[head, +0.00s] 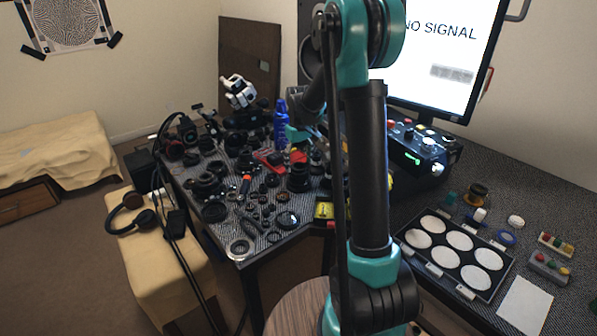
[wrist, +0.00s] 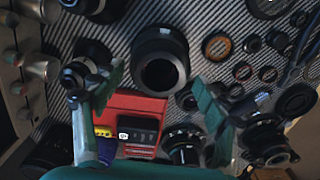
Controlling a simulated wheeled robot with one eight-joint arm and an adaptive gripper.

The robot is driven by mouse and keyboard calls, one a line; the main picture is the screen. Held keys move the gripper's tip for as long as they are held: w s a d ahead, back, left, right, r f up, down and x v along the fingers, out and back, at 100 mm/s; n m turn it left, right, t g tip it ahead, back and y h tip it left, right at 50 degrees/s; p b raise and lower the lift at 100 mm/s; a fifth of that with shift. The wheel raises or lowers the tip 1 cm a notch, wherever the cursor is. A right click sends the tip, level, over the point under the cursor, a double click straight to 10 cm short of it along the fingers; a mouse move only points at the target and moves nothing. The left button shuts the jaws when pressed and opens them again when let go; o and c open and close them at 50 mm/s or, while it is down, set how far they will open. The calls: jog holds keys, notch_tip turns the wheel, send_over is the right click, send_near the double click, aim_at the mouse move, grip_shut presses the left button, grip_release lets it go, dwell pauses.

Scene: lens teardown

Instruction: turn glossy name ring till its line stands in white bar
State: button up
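My gripper (wrist: 157,88) is open and empty in the wrist view, with its two teal fingers spread wide. A black lens barrel (wrist: 160,45) stands beyond and between the fingertips, apart from them. A dark ring with orange lettering (wrist: 217,46) lies right of the barrel; I cannot tell whether it is the glossy name ring. No index line or white bar can be made out in either view. In the head view my gripper (head: 299,133) is small and partly hidden by my arm, over the crowded lens table.
A red tray (wrist: 125,103) with a dark device lies below the barrel in the wrist view. Several lens parts crowd the mat around it. In the head view a blue bottle (head: 281,124), a monitor (head: 440,50) and a control box (head: 418,148) stand close by.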

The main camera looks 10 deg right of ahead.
notch_tip(320, 180, up, 11)
jog(key=s+d+f+m+t, duration=0.1)
jog(key=s+f, duration=0.3)
jog(key=s, duration=0.6)
jog(key=s+d+f+m+t, duration=0.1)
jog(key=s+f, duration=0.3)
jog(key=s, duration=0.6)
jog(key=s+d+f+m+t, duration=0.2)
jog(key=s+f, duration=0.3)
jog(key=s, duration=0.5)
jog(key=shift+s+m, duration=0.25)
jog(key=shift+m, duration=0.35)
jog(key=shift+f, duration=0.1)
jog(key=shift+c, duration=0.4)
